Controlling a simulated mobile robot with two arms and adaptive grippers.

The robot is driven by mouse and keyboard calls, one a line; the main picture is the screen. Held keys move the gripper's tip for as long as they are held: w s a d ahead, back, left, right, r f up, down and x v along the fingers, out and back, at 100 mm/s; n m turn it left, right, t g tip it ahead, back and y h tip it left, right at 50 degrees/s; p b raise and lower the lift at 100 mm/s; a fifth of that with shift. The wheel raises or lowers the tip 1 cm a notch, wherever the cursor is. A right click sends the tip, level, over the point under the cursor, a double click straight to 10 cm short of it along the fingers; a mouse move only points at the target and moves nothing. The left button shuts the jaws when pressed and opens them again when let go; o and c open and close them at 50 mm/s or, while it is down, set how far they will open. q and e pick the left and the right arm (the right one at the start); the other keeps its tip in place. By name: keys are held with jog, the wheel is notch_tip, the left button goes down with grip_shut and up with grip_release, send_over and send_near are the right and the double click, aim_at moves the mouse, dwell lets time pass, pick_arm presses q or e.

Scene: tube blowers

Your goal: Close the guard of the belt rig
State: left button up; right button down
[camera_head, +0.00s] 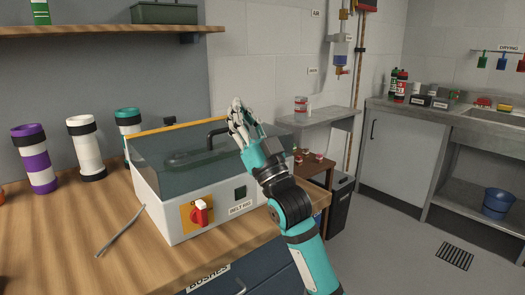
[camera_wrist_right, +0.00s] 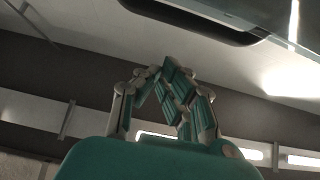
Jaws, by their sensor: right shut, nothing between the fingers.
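The belt rig (camera_head: 178,222) is a white box on the wooden bench, with a red switch on a yellow plate and a BELT RIG label. Its clear guard (camera_head: 150,150) has a black handle (camera_head: 212,135) and shows over the top of the box; I cannot tell if it is fully down. My right gripper (camera_head: 238,112) is shut and empty, fingers upward, at the guard's right end beside the handle. Whether it touches is unclear. The right wrist view shows the closed fingers (camera_wrist_right: 168,66) below a dark, rounded part and a clear edge. My left gripper is not in view.
Several banded tubes, including a purple and white one (camera_head: 36,158), stand at the bench's back left. A thin grey rod (camera_head: 120,231) lies in front of them. A shelf (camera_head: 100,30) hangs above. The front left bench top is clear.

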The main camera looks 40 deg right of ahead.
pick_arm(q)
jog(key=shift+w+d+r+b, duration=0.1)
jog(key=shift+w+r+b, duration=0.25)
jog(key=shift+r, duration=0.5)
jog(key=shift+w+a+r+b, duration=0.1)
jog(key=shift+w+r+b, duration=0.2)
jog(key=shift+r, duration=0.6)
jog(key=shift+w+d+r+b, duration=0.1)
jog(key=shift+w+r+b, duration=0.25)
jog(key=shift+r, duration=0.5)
pick_arm(e)
jog(key=v, duration=1)
jog(key=shift+w+f, duration=0.25)
